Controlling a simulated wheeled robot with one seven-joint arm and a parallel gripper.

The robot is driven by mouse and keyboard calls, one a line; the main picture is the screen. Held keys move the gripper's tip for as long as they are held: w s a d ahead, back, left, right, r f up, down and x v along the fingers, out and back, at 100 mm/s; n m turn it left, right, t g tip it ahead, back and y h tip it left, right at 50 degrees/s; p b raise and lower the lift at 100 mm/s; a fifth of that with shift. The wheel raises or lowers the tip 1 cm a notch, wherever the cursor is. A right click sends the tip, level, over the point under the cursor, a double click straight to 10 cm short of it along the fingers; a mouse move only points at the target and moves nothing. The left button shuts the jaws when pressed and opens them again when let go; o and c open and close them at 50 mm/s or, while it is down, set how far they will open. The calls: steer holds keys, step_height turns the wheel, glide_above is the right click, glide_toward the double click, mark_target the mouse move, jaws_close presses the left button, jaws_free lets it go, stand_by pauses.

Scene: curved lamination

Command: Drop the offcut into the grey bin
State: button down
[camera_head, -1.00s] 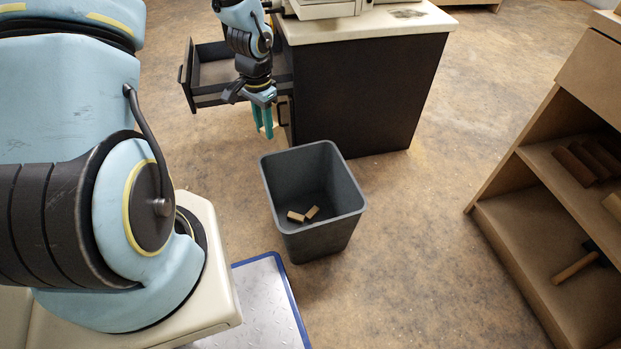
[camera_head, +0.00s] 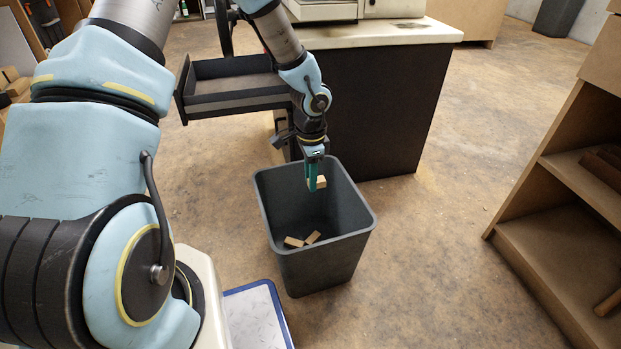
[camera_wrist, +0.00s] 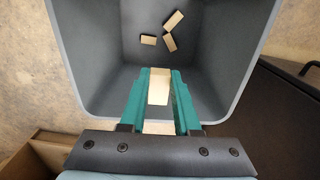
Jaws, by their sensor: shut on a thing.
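The grey bin (camera_head: 364,222) stands on the floor in the middle of the head view. My gripper (camera_head: 316,186) is over the bin's opening, near its back rim, pointing down. It is shut on the offcut (camera_head: 320,182), a small pale wood block. In the wrist view the offcut (camera_wrist: 158,88) shows between the two green fingers of my gripper (camera_wrist: 160,75), with the bin (camera_wrist: 88,62) below. Several similar pale blocks (camera_wrist: 170,30) lie on the bin's floor. The fingers hide part of the held offcut.
An open dark drawer (camera_head: 235,98) juts from the dark cabinet (camera_head: 380,110) behind the bin. A wooden shelf unit (camera_head: 560,240) stands at the right. A blue-edged metal plate (camera_head: 255,315) lies in front. The floor right of the bin is clear.

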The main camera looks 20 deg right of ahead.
step_height(320, 180, down, 4)
steer(key=b, duration=0.2)
steer(key=shift+r+b, duration=0.2)
steer(key=shift+b, duration=0.15)
steer(key=shift+r, duration=0.1)
steer(key=c, duration=0.5)
jaws_free()
steer(key=shift+c, duration=0.2)
step_height(320, 180, up, 11)
steer(key=p, duration=0.5)
